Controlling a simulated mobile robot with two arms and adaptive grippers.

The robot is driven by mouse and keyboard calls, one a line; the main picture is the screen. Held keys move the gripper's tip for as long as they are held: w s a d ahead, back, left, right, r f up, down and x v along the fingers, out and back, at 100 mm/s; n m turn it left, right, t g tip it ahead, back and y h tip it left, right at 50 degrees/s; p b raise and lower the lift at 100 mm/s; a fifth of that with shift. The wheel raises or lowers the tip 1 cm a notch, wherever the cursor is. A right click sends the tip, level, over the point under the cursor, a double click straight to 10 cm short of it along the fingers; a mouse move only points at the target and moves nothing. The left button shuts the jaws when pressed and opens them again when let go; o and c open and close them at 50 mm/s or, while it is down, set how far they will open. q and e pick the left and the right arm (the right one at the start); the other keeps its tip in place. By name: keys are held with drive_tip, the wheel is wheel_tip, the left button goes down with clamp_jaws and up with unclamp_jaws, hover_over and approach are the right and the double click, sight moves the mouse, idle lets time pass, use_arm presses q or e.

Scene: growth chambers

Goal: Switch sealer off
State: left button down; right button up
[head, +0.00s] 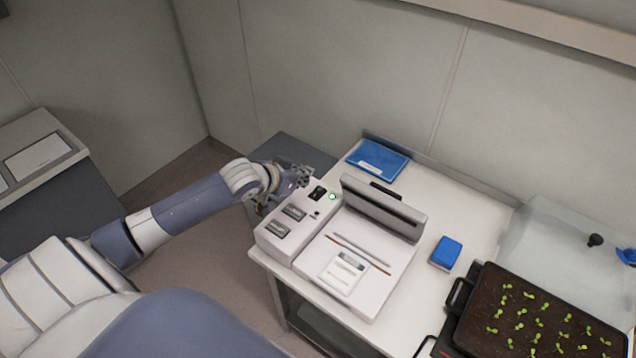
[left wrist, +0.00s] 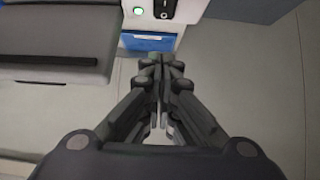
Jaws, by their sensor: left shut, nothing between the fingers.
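The white sealer (head: 388,270) stands on the bench with its hinged lid bar (head: 383,211) raised. Its black rocker switch (head: 317,193) is at the far end of the left control panel, beside a lit green lamp (head: 332,197). The left wrist view shows the switch (left wrist: 164,10) with a white O mark and the green lamp (left wrist: 138,11) at the top edge. My left gripper (head: 303,181) is shut and empty, just beyond the switch at the sealer's far left corner. In the left wrist view its fingertips (left wrist: 160,62) are together, seemingly apart from the switch. My right gripper is out of view.
A blue packet (head: 378,159) lies at the back of the white bench (head: 478,228). A blue block (head: 446,252) sits right of the sealer. A seedling tray (head: 475,330) and a clear cover (head: 545,240) stand further right. Two dials or displays line the sealer's left panel.

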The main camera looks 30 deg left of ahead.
use_arm(q)
drive_tip(key=p, duration=0.1)
hover_over(319, 192)
drive_tip(key=f, duration=0.4)
drive_tip(key=shift+s+f, duration=0.2)
drive_tip(key=shift+s, duration=0.15)
drive_tip(key=f, duration=0.3)
drive_tip(key=shift+w+p, duration=0.2)
drive_tip(key=shift+p, duration=0.1)
drive_tip(key=shift+f, duration=0.6)
drive_tip(key=shift+w+f, duration=0.2)
drive_tip(key=shift+f, duration=0.15)
